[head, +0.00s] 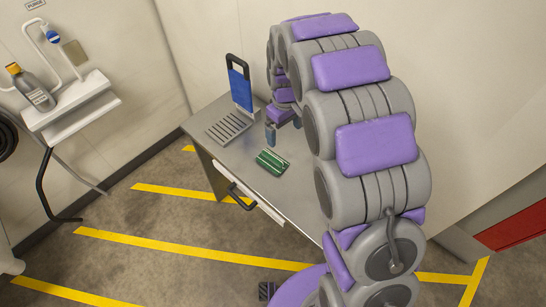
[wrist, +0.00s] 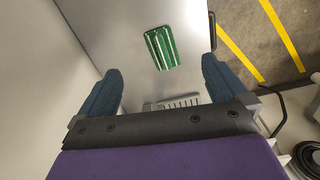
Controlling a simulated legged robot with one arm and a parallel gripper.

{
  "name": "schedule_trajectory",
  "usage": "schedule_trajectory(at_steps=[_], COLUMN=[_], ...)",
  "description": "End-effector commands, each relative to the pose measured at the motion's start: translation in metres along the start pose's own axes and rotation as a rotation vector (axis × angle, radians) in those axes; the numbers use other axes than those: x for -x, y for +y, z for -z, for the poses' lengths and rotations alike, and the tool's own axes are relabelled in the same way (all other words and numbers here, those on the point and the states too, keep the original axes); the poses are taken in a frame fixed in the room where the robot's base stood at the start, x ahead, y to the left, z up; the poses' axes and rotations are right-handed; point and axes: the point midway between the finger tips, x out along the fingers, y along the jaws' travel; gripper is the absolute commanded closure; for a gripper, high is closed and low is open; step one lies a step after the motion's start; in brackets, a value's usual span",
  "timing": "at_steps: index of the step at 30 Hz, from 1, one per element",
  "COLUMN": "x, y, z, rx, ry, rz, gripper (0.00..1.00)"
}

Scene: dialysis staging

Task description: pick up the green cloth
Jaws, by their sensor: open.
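The green cloth (head: 272,162) lies flat on the grey metal table (head: 225,105), near its front edge. It is folded and has pale stripes. In the wrist view the green cloth (wrist: 162,47) shows ahead of my gripper (wrist: 160,85), between the lines of the two fingers and apart from them. My gripper is open and empty. In the head view my gripper (head: 271,134) is above the table, behind the cloth, partly hidden by my arm.
A blue-and-black upright board (head: 240,84) and a slotted grate (head: 230,126) are at the table's back left. A drawer with a black handle (head: 240,194) is at the front. A wall shelf (head: 70,105) holds a bottle (head: 32,88). The table around the cloth is clear.

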Motion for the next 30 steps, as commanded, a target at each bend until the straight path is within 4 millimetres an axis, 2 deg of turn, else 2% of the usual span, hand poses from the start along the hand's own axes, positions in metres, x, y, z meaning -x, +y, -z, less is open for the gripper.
schedule_trajectory(at_steps=[1, 3, 6, 9, 17, 30], x=[-0.007, -0.018, -0.027, -0.036, -0.055, -0.14], y=[0.001, 0.003, 0.004, 0.004, 0.006, 0.005], z=[0.014, 0.03, 0.048, 0.056, 0.06, 0.064], rx=[0.032, 0.07, 0.111, 0.137, 0.148, 0.149], ry=[0.002, 0.008, 0.022, 0.026, 0.028, 0.027], rz=[0.0, -0.001, -0.005, -0.004, -0.002, -0.005], gripper=[0.0, 0.0, 0.0, 0.0, 0.0, 0.0])
